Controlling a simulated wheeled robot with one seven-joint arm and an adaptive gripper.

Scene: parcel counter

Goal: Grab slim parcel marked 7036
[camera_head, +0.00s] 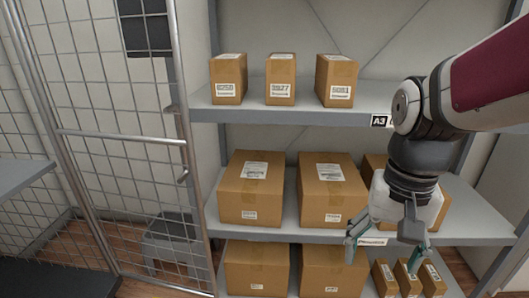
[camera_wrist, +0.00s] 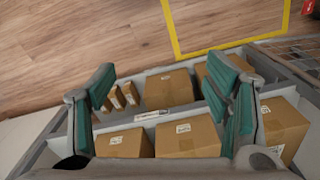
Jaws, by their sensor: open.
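Several slim brown parcels are in view. A group of three stands at the right of the bottom shelf: a left one (camera_head: 384,281), a middle one (camera_head: 408,280) and a right one (camera_head: 432,280). Their label numbers are too small to read. This group also shows in the wrist view (camera_wrist: 131,94). Three more slim parcels (camera_head: 280,80) stand on the top shelf; the middle one's label seems to read 3927, and none clearly reads 7036. My gripper (camera_head: 388,257) is open and empty, in front of the middle shelf's right edge, above the bottom group and apart from it.
Large cartons (camera_head: 251,190) fill much of the middle shelf, with more large cartons (camera_head: 256,270) on the bottom shelf left of the slim group. A wire mesh door (camera_head: 120,138) stands at the left. A yellow floor line (camera_wrist: 215,50) shows on the wooden floor.

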